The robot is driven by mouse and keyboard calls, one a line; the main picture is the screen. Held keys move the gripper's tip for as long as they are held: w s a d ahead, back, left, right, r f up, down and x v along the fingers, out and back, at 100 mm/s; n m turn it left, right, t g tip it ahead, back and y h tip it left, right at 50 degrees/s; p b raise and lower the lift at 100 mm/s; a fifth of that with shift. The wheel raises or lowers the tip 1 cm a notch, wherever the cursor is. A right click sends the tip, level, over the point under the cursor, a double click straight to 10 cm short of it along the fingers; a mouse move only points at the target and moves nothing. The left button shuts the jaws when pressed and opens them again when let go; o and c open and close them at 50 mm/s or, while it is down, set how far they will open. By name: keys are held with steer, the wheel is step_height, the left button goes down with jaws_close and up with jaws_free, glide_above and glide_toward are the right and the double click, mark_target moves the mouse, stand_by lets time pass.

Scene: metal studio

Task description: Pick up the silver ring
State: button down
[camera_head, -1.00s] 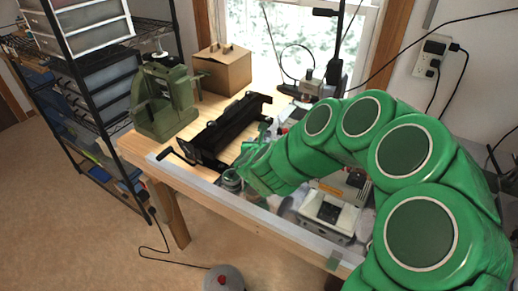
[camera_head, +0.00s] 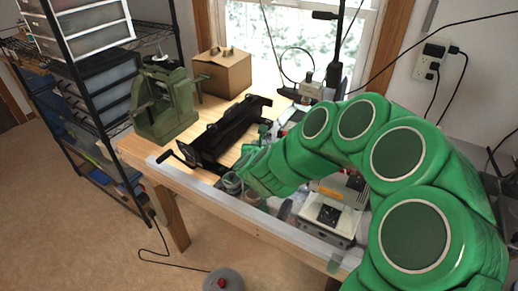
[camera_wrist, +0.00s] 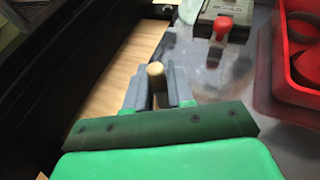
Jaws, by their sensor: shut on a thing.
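In the wrist view, my gripper (camera_wrist: 158,88) has its two grey fingers closed on a small tan, round-ended piece (camera_wrist: 156,71). Only its top shows between the fingers; I cannot tell whether this is the silver ring seen edge-on. In the head view, my gripper (camera_head: 247,170) is low over the workbench's front edge, partly hidden by my green arm. A small greyish round object (camera_head: 231,183) sits beside the fingers, and I cannot make out whether it is a ring. No other silver ring is clearly visible.
A long black tool (camera_head: 215,140) lies just left of my gripper, close to it. A green press (camera_head: 163,100) and a cardboard box (camera_head: 222,70) stand behind. In the wrist view, a red tray (camera_wrist: 262,85) is at right and a red-knobbed device (camera_wrist: 222,28) ahead.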

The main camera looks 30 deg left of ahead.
steer(key=shift+r, duration=0.4)
step_height(320, 180, up, 3)
steer(key=shift+s+f, duration=0.1)
steer(key=shift+f, duration=0.1)
steer(key=s+d+r, duration=0.8)
steer(key=shift+s+r, duration=0.4)
steer(key=shift+s+d+r, duration=0.15)
steer(key=shift+s, duration=0.15)
steer(key=shift+s+d+r, duration=0.2)
steer(key=shift+s+d, duration=0.15)
steer(key=shift+d, duration=0.1)
